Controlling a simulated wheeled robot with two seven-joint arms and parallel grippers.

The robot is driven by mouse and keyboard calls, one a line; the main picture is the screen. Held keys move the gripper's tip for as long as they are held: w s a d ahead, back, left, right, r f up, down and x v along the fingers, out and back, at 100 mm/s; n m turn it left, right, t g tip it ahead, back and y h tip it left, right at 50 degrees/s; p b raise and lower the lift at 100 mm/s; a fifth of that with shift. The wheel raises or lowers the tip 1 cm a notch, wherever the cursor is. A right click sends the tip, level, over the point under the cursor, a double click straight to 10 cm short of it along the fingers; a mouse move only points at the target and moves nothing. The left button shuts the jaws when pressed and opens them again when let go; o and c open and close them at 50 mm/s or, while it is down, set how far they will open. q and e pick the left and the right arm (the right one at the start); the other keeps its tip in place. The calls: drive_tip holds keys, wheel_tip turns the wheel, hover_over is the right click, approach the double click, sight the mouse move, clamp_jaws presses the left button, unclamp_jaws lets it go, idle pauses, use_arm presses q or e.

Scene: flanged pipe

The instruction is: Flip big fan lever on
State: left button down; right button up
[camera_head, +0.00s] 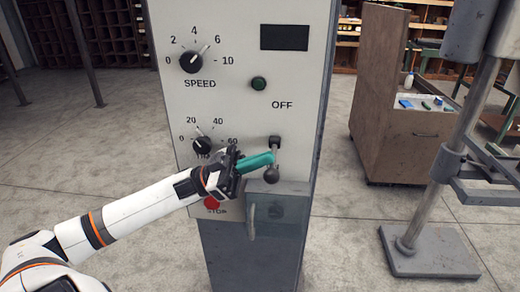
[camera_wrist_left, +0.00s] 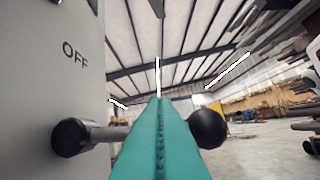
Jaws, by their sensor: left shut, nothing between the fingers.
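The lever (camera_head: 271,175) has a dark round knob, and its shaft runs down from a black mount on the white panel (camera_head: 232,122). The word OFF is printed above it. My left gripper (camera_head: 271,158) has teal fingers, shut and empty, reaching across the shaft between mount and knob. In the left wrist view, the teal fingers (camera_wrist_left: 160,132) cover the middle of the shaft, with the lever knob (camera_wrist_left: 208,129) to their right and the mount to their left. I cannot tell whether they touch the shaft. My right gripper is not in view.
The panel also carries a speed dial (camera_head: 191,62), a lower dial (camera_head: 202,146), a green button (camera_head: 258,83) and a red stop button (camera_head: 211,203). A grey box (camera_head: 278,212) with a handle sits below the lever. A brown cabinet (camera_head: 388,110) and a metal stand (camera_head: 430,262) are right.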

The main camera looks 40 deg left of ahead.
use_arm(q)
drive_tip(key=shift+w+a+f, duration=0.1)
drive_tip(key=shift+f, duration=0.5)
drive_tip(key=shift+w+a+f, duration=0.1)
drive_tip(key=shift+f, duration=0.55)
